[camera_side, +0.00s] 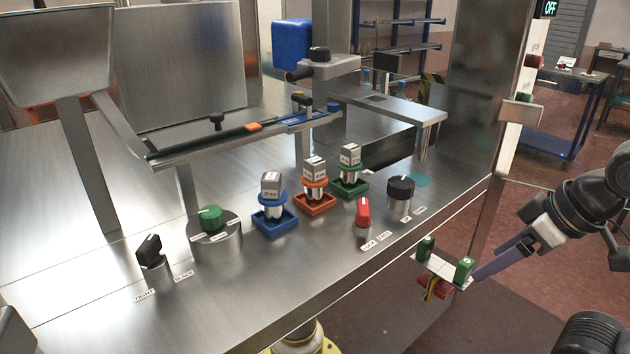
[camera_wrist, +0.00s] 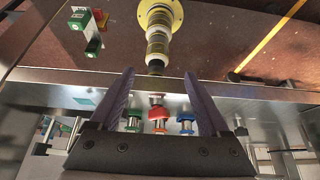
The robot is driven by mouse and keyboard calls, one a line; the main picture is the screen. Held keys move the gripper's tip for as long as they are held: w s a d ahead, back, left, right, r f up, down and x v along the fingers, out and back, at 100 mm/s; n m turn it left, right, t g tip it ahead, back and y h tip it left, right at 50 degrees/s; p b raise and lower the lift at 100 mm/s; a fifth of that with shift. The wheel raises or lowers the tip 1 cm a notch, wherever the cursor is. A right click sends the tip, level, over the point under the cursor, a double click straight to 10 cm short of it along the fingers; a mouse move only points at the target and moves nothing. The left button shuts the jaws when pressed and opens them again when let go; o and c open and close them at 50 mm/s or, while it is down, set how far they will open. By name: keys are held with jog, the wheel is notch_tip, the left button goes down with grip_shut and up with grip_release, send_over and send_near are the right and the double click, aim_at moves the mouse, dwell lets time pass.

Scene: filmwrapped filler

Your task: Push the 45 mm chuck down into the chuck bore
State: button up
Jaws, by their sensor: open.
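Three grey-topped chuck-like pieces stand upright in coloured square holders on the steel bench in the side view: blue (camera_side: 271,188), orange (camera_side: 315,174) and green (camera_side: 349,160). Their labels are too small to read, so I cannot tell which is the 45 mm one. I cannot pick out the chuck bore for certain. My gripper (camera_wrist: 158,74) is open in the wrist view, with nothing between its two purple fingers. In the side view my gripper (camera_side: 478,276) is at the right, off the bench's front edge, near a small plate with green buttons, well apart from the chuck-like pieces.
A red knob (camera_side: 363,212) and a black knob (camera_side: 400,188) stand right of the holders. A green knob (camera_side: 210,212) and a black switch (camera_side: 150,248) stand left. A rail (camera_side: 245,133) runs above the bench. A steel post (camera_side: 508,130) rises at the right.

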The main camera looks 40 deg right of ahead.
jog(key=w+a+r+t, duration=0.1)
jog(key=w+r+t, duration=0.35)
jog(key=w, duration=0.65)
jog(key=w+r+t, duration=0.4)
jog(key=w+r, duration=0.2)
jog(key=w, duration=0.5)
send_near(320, 166)
jog(key=x, duration=0.6)
jog(key=shift+w+d, duration=0.15)
jog(key=shift+d, duration=0.15)
jog(key=shift+a+x, duration=0.15)
jog(key=shift+x, duration=1.3)
jog(key=shift+a+x, duration=0.15)
jog(key=shift+x, duration=1.25)
grip_shut()
